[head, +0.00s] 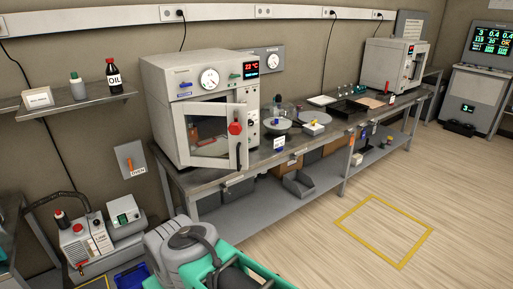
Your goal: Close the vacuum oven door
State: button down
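The vacuum oven (165,128) is a pale box on the left end of the bench, with a round gauge and a red display on its upper front. A red knob (235,128) and an upright handle (239,154) are at the door's right edge. Grey and teal parts of my own body show at the bottom of the head view. My gripper cannot be made out, and nothing is seen touching the door.
The bench (255,158) runs back to the right, with a glass dome (278,112), trays and small items beside the oven. A second pale oven (390,65) stands at its far end. A pump (85,240) is at lower left. The floor around the yellow outline (348,216) is clear.

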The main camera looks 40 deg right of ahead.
aim_at(238, 159)
jog(key=u, duration=0.45)
jog(key=i, duration=1.3)
jog(key=z, duration=0.9)
